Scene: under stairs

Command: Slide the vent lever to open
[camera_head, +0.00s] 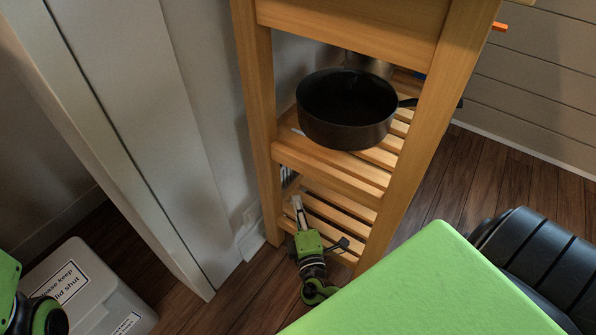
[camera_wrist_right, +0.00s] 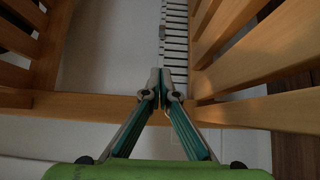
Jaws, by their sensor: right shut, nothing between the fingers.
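The vent (camera_wrist_right: 175,45) is a white slotted strip on the wall at the top of the right wrist view, beyond the wooden slats. A small light tab at its left edge (camera_wrist_right: 162,32) may be the lever; it is too small to be sure. In the head view a bit of the vent (camera_head: 287,177) shows behind the shelf's left leg. My right gripper (camera_head: 297,201) reaches in low at the shelf, near the vent. In the right wrist view its fingers (camera_wrist_right: 166,78) are shut and empty, apart from the tab. My left gripper's fingers are out of view.
The wooden shelf (camera_head: 325,160) frames the right gripper closely, with slats on both sides. A black pan (camera_head: 345,125) stands on its middle level. A grey lidded box (camera_head: 75,290) is at lower left. A white door frame (camera_head: 150,150) stands left of the shelf.

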